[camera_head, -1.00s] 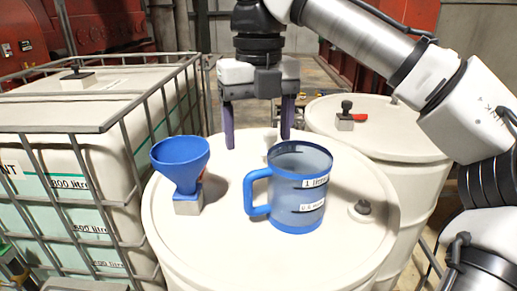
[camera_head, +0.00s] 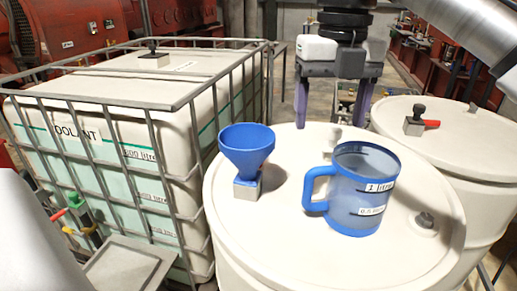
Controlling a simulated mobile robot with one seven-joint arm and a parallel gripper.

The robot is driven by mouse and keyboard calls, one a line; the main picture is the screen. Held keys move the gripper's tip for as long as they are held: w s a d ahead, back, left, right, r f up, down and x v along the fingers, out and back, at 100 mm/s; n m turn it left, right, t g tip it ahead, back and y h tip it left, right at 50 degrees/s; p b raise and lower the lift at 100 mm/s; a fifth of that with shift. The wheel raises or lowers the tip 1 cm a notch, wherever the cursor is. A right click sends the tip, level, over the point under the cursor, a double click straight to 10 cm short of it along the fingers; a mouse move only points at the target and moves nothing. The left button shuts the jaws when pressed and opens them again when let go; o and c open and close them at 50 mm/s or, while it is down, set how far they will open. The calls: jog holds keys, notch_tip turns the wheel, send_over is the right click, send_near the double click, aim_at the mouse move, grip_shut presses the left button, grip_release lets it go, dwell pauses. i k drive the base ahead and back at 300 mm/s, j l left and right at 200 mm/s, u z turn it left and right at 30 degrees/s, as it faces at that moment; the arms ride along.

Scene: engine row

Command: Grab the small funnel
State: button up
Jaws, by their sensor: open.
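The small funnel (camera_head: 246,152) is blue and stands upright in a small grey block (camera_head: 247,188) on the left part of a white drum's top (camera_head: 285,222). A blue, see-through measuring jug (camera_head: 357,190) with its handle to the left stands beside it on the same drum. My gripper (camera_head: 332,118) points down above the far side of the drum, behind the jug and to the right of the funnel. Its two purple fingers are wide apart, and nothing shows held between them. A small pale fitting on the drum top shows below the fingers, partly hidden by the jug.
A caged white coolant tank (camera_head: 115,85) stands to the left, its metal bars close to the drum. A second white drum (camera_head: 455,150) with a red-handled valve (camera_head: 414,124) is at the right. Free drum top lies between funnel and jug and in front of them.

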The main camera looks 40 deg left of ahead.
aim_at(247, 145)
jog(key=j+u, duration=0.15)
jog(key=u, duration=0.25)
jog(key=j+u, duration=0.15)
jog(key=u, duration=0.2)
jog(key=j+u, duration=0.2)
jog(key=u, duration=0.2)
jog(key=k, duration=0.05)
